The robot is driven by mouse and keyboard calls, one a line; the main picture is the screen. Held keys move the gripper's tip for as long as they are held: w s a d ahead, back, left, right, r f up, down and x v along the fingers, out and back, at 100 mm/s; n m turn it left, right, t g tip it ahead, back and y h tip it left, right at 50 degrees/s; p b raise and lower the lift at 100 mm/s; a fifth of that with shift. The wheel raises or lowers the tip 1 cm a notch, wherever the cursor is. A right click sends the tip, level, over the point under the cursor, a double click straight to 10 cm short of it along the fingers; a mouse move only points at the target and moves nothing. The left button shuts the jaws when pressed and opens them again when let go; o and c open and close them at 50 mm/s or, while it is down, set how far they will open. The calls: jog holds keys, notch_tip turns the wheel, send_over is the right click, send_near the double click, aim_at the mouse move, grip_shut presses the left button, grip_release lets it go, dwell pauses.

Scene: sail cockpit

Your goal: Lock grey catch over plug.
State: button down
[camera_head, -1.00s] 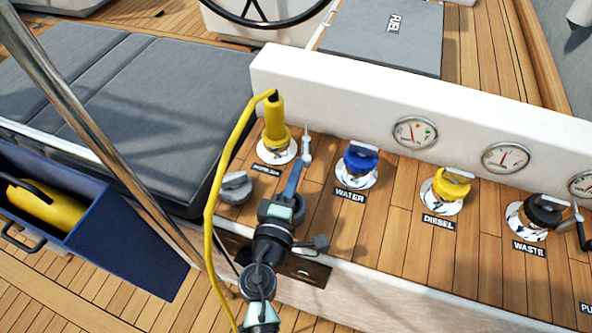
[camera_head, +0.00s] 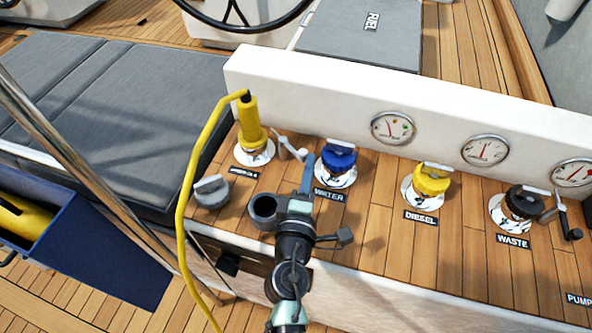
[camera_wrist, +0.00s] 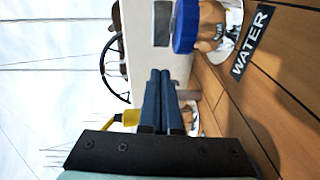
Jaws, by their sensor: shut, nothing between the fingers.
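The yellow plug (camera_head: 252,125) stands upright in the leftmost deck inlet (camera_head: 254,153), with its yellow cable hanging to the left; part of it shows in the wrist view (camera_wrist: 128,117). The small grey catch (camera_head: 289,147) is just right of the plug, slanting toward it at the upper left. I cannot tell whether it touches or covers the plug. My gripper (camera_head: 309,160) is shut and empty, its blue fingers between the catch and the blue water cap (camera_head: 339,155). In the wrist view the closed fingers (camera_wrist: 165,75) partly hide the catch and inlet.
A loose grey cap (camera_head: 211,190) sits on the wood left of my gripper. Yellow diesel (camera_head: 432,179) and black waste (camera_head: 523,201) caps stand to the right. A white gauge panel (camera_head: 300,95) rises behind.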

jog(key=shift+w+d, duration=0.55)
jog(key=shift+d, duration=0.35)
jog(key=shift+s+a, duration=0.1)
dwell(0.8)
